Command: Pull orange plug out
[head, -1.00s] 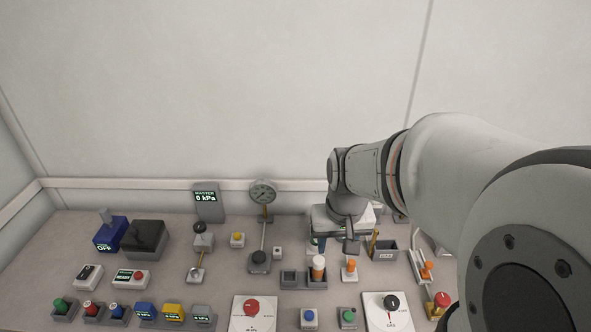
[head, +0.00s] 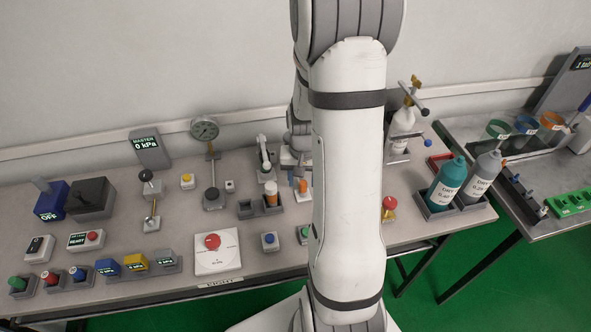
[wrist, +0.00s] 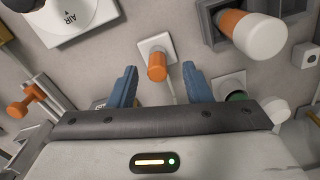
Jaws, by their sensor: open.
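The orange plug (wrist: 157,68) stands in a small square white socket plate (wrist: 152,46) on the bench. In the wrist view it is between the two blue-grey fingers of my gripper (wrist: 160,76), with a gap on both sides. My gripper is open and empty. In the head view, the plug (head: 302,186) shows just left of my arm, which hides part of the bench around it. Whether the fingers are level with the plug cannot be told.
An orange and white cylinder (wrist: 255,32) in a grey holder stands close beside the plug. In the head view, teal (head: 447,182) and grey (head: 483,176) bottles stand right of my arm.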

